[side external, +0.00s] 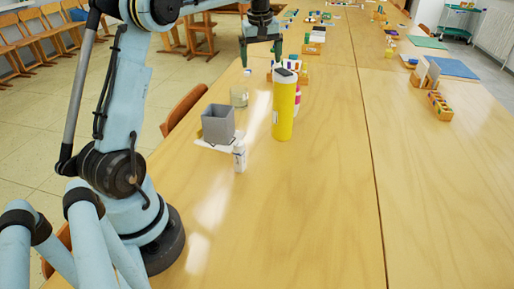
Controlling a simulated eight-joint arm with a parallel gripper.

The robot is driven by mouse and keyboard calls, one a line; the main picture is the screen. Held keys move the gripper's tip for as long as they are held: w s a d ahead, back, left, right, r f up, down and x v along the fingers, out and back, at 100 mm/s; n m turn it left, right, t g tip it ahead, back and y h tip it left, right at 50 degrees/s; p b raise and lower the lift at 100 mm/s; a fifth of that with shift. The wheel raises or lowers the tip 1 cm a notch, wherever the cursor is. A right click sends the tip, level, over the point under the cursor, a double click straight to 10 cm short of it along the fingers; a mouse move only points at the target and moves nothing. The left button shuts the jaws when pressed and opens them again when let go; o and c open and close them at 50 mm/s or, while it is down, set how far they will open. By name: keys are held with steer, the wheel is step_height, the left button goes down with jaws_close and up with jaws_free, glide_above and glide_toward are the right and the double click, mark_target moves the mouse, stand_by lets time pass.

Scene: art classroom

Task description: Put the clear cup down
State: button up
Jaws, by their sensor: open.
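The clear cup (239,96) stands upright on the wooden table, just behind the grey square container. It is see-through, and its lower part is partly hidden by that container. My gripper (261,62) is open and empty, with its fingers pointing down. In the picture it is above and to the right of the cup, apart from it.
A grey square container (218,124) sits on a white sheet, with a small white bottle (239,157) beside it. A tall yellow canister (284,110) stands to the right, a pink bottle behind it. Wooden holders (302,77) stand farther back. The near table (310,220) is clear.

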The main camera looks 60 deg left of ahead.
steer(key=s+d+r+m+t, duration=0.15)
steer(key=d+m, duration=0.25)
steer(key=d, duration=0.5)
steer(key=s+d+f+m+t, duration=0.1)
steer(key=s+d+f+m, duration=0.1)
steer(key=d, duration=0.4)
steer(key=s+d+f+m+t+h, duration=0.1)
steer(key=s+d+f+m, duration=0.1)
steer(key=s+d+m, duration=0.3)
steer(key=s+d+f+m+t, duration=0.2)
steer(key=s+d+m, duration=0.1)
steer(key=s+d, duration=0.4)
steer(key=shift+s+d+f+h, duration=0.15)
steer(key=shift+d+f+h, duration=0.25)
steer(key=shift+d, duration=0.3)
